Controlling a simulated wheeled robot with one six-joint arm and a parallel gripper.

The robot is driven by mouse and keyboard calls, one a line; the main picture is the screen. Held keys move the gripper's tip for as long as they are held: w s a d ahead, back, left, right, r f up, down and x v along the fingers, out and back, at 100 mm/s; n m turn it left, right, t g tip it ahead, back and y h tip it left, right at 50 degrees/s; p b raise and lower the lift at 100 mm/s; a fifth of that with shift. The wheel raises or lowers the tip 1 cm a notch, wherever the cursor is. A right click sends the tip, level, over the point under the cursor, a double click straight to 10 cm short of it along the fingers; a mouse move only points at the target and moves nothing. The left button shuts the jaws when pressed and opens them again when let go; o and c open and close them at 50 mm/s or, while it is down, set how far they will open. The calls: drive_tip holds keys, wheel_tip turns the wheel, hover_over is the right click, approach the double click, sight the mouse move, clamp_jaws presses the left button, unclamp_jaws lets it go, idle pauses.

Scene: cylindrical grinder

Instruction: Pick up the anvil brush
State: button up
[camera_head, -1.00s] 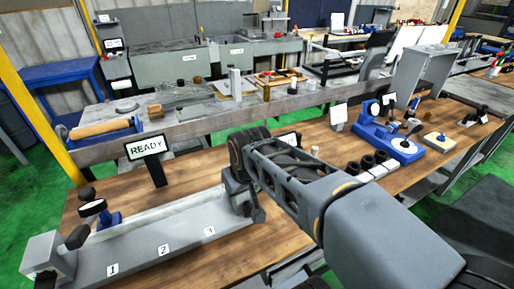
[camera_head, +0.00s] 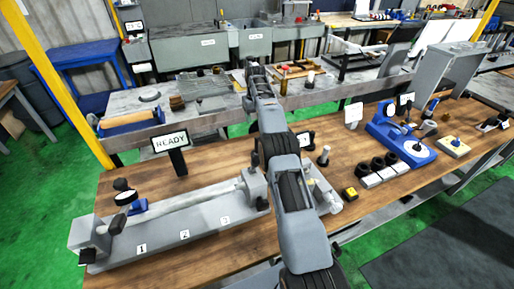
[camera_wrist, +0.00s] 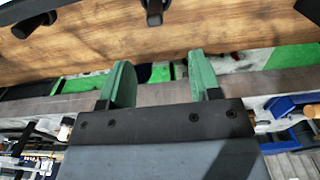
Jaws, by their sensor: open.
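I cannot pick out the anvil brush for certain in either view. A blue-handled tool (camera_head: 432,106) stands beside the blue gauge stand (camera_head: 388,122) at the right of the wooden bench, but it is too small to tell whether it is a brush. My gripper (camera_wrist: 162,80) shows in the wrist view with two green fingers apart and nothing between them. Beyond them are a grey rail and the wooden bench top. In the head view my arm reaches away over the bench, and its far end is too small to show the fingers.
A long grey machine bed (camera_head: 165,238) marked 1, 2, 3 lies at the front left. A small yellow block (camera_head: 350,193) sits near the front edge.

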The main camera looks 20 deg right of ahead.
drive_tip(key=f+b, duration=0.1)
drive_tip(key=f, duration=0.1)
drive_tip(key=f+b, duration=0.1)
drive_tip(key=f, duration=0.2)
drive_tip(key=f+b, duration=0.2)
drive_tip(key=shift+d+f, duration=0.25)
drive_tip(key=shift+f, duration=0.1)
drive_tip(key=shift+d+f+p, duration=0.2)
drive_tip(key=shift+f+p, duration=0.4)
drive_tip(key=shift+f, duration=3.1)
drive_tip(key=shift+w, duration=0.1)
drive_tip(key=c, duration=1)
drive_tip(key=shift+r, duration=0.1)
